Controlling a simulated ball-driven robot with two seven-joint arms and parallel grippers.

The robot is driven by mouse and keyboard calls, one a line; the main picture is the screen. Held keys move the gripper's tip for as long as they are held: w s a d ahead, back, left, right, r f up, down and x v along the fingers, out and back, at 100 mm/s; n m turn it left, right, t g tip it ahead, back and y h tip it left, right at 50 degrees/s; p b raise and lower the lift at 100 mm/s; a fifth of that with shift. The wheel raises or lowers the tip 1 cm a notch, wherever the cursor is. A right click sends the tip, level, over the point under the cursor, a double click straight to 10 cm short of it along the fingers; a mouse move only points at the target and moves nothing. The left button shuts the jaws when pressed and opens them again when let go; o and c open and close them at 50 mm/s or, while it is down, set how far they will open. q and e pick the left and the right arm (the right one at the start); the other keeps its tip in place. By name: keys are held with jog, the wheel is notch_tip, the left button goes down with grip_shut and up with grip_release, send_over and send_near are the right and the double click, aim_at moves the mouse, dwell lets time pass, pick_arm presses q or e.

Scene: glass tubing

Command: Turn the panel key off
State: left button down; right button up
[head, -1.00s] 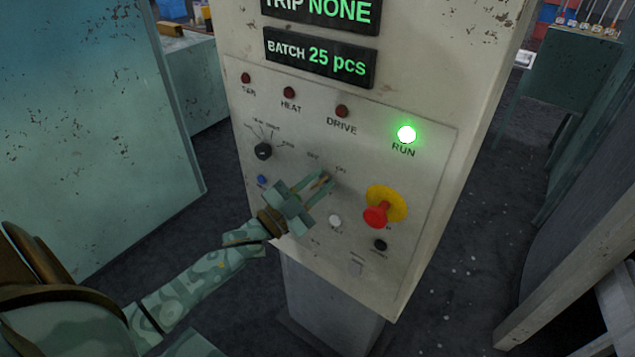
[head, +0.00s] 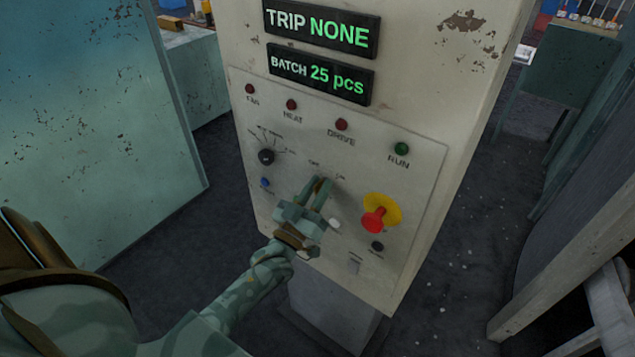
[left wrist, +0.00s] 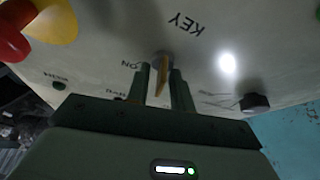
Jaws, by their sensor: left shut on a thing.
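The control panel (head: 420,180) is on a pale cabinet in the head view. My left gripper (head: 322,187) is at the panel's middle, left of the red emergency button, and covers the key from the head camera. In the left wrist view my left gripper (left wrist: 166,88) is shut on a thin brass-coloured key (left wrist: 162,80), one finger on each side. The key sits in a round lock (left wrist: 162,56) between the labels KEY and ON. The RUN lamp (head: 401,149) is dark green and unlit. My right gripper is not in view.
A red button on a yellow collar (head: 380,214) stands out just right of my left gripper. A black selector knob (head: 266,157) and blue button (head: 265,183) are to its left. Displays above read TRIP NONE (head: 318,28) and BATCH 25 pcs (head: 320,76).

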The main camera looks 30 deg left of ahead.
pick_arm(q)
jog(key=n+y+p, duration=0.1)
jog(key=n, duration=0.2)
jog(key=n+g+y+p, duration=0.1)
jog(key=n+y+p, duration=0.1)
jog(key=n, duration=0.1)
jog(key=shift+r+n, duration=0.1)
jog(key=shift+n, duration=0.3)
jog(key=shift+a+n+g+y+p, duration=0.1)
jog(key=shift+n+g+y+p, duration=0.3)
jog(key=shift+n+p, duration=0.5)
jog(key=c, duration=1.6)
grip_release()
jog(key=b+v, duration=0.3)
jog(key=v, duration=1.3)
jog(key=shift+f+b, duration=0.2)
jog(key=shift+b, duration=0.1)
jog(key=shift+s, duration=0.1)
